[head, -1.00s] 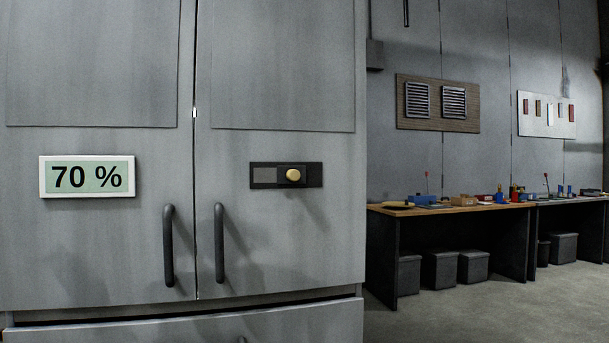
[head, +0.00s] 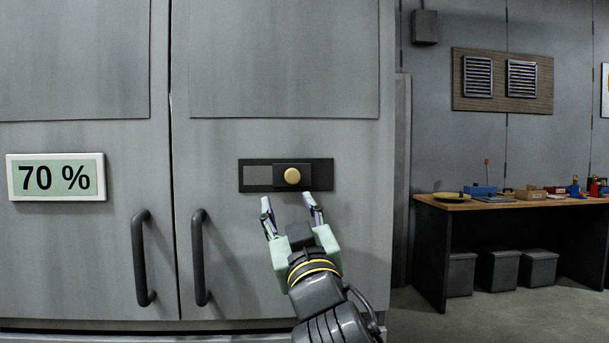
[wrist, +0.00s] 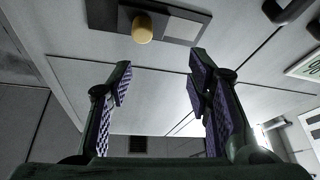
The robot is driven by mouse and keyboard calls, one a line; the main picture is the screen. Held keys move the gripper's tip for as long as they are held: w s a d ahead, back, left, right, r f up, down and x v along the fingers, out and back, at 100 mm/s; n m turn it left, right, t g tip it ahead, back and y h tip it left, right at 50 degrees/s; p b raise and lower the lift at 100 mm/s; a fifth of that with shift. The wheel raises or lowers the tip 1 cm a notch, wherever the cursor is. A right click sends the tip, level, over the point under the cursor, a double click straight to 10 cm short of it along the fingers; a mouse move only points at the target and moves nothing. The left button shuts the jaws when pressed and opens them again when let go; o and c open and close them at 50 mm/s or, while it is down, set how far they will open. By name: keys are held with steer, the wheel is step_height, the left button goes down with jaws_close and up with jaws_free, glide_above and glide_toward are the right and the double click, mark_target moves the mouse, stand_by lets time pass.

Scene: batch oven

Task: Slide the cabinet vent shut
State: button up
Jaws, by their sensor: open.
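The cabinet vent is a dark plate (head: 324,176) on the right-hand cabinet door, with a slider carrying a round yellow knob (head: 292,176). A lighter grey patch (head: 258,176) shows in the plate left of the slider. In the wrist view the knob (wrist: 142,30) hangs from the plate (wrist: 188,28) near the top. My gripper (head: 289,202) is open and empty, just below the plate in the head view, fingers pointing up toward the knob. The wrist view shows its fingers (wrist: 158,72) spread apart, with the knob beyond their tips. I see no contact.
Two dark vertical door handles, left (head: 142,258) and right (head: 201,257), stand out below the vent. A display reading 70 % (head: 56,177) is on the left door. A workbench (head: 470,203) with small items stands farther right. The door around the plate is flat.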

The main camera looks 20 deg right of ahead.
mark_target(292, 177)
steer(key=shift+m+h, duration=0.3)
steer(key=shift+h, duration=0.2)
steer(key=p+x, duration=0.1)
steer(key=x, duration=0.2)
steer(key=d+p+x, duration=0.1)
steer(key=x, duration=0.2)
steer(key=d+p+x, duration=0.1)
steer(key=p+x, duration=0.1)
steer(key=x, duration=0.2)
steer(key=shift+s+d, duration=0.15)
steer(key=shift+s, duration=0.05)
steer(key=shift+w+d, duration=0.1)
steer(key=shift+w, duration=0.4)
steer(key=shift+c, duration=0.6)
jaws_close()
